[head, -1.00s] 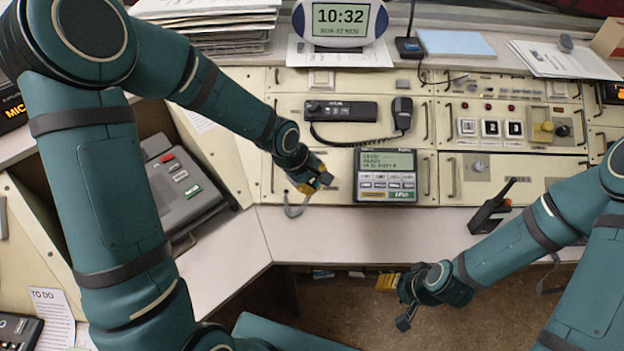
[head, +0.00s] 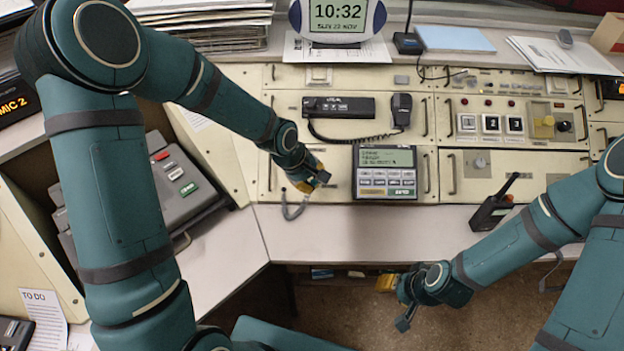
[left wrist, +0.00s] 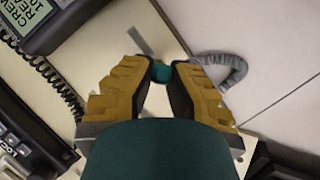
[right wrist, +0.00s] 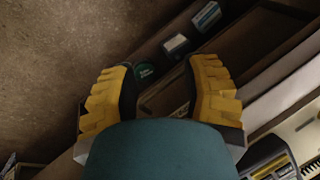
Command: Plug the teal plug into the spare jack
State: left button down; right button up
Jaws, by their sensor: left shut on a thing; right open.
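The teal plug (left wrist: 160,72) is pinched between the fingertips of my left gripper (left wrist: 161,76) in the left wrist view. A grey cable (left wrist: 228,68) curves away to the right of it. In the head view my left gripper (head: 316,183) is in front of the lower cream console panel, left of the keypad unit, and the cable (head: 291,209) hangs below it. I cannot make out the spare jack. My right gripper (head: 404,316) is low, beyond the desk's front edge. It also shows open and empty in the right wrist view (right wrist: 160,82).
A keypad unit with a screen (head: 386,172) stands right of my left gripper. Above it are a radio (head: 338,106) and a coiled-cord microphone (head: 401,110). A handheld radio (head: 492,208) stands at the right. The desktop (head: 350,225) between is mostly clear.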

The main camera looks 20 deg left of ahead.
pick_arm(q)
jog(key=shift+w+a+f+b, duration=0.1)
jog(key=shift+w+f+b, duration=0.2)
jog(key=shift+f, duration=0.15)
jog(key=shift+w+a+f+b, duration=0.1)
jog(key=shift+w+f+b, duration=0.2)
jog(key=shift+f, duration=0.15)
dwell(2.9)
jog(key=c, duration=1)
grip_release()
jog(key=v, duration=1.2)
